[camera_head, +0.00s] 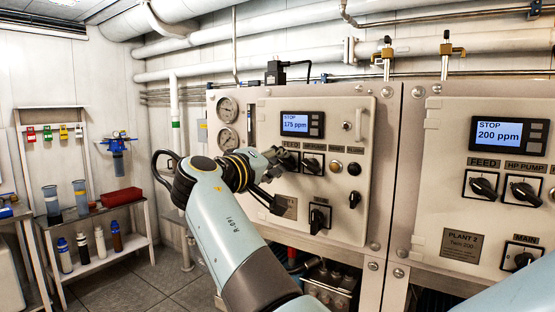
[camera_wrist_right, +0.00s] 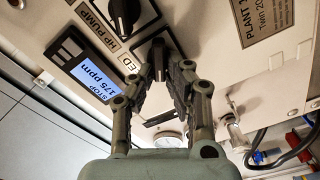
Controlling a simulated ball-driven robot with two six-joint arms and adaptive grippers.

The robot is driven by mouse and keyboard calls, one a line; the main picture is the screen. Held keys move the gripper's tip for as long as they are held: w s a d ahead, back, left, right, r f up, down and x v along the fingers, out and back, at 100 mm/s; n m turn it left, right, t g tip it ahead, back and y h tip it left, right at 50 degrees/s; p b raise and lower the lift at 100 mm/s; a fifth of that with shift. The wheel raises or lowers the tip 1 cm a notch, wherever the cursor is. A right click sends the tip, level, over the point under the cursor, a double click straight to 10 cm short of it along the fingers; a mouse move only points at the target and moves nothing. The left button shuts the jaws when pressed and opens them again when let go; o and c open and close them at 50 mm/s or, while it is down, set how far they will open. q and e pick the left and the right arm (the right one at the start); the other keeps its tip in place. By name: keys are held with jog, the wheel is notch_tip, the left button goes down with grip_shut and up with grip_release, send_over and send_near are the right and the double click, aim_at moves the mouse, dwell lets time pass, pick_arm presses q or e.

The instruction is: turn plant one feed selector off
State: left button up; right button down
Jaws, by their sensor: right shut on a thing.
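The plant one feed selector is a black rotary knob (camera_wrist_right: 158,58) under a FEED label on the left panel. In the head view its plate (camera_head: 290,159) is mostly hidden by my gripper. My right gripper (camera_head: 281,160) reaches it from the left, and in the wrist view its two fingers (camera_wrist_right: 163,72) are closed on both sides of the knob. The fingers hide much of the knob, so I cannot read its setting. The plant one display (camera_head: 295,123) reads STOP, 175 ppm. My left gripper is not in view.
The HP pump knob (camera_head: 312,165) sits just right of the feed selector, with the main knob (camera_head: 319,218) below. A similar plant 2 panel (camera_head: 470,195) stands at the right, with its own feed knob (camera_head: 484,186). Gauges (camera_head: 228,108) are on the panel's left side.

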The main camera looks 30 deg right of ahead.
jog(key=shift+r, duration=0.3)
jog(key=c, duration=1.4)
grip_release()
jog(key=shift+d, duration=0.15)
jog(key=shift+o, duration=0.2)
jog(key=shift+w+f, duration=0.1)
jog(key=shift+f, duration=0.1)
jog(key=shift+f, duration=0.1)
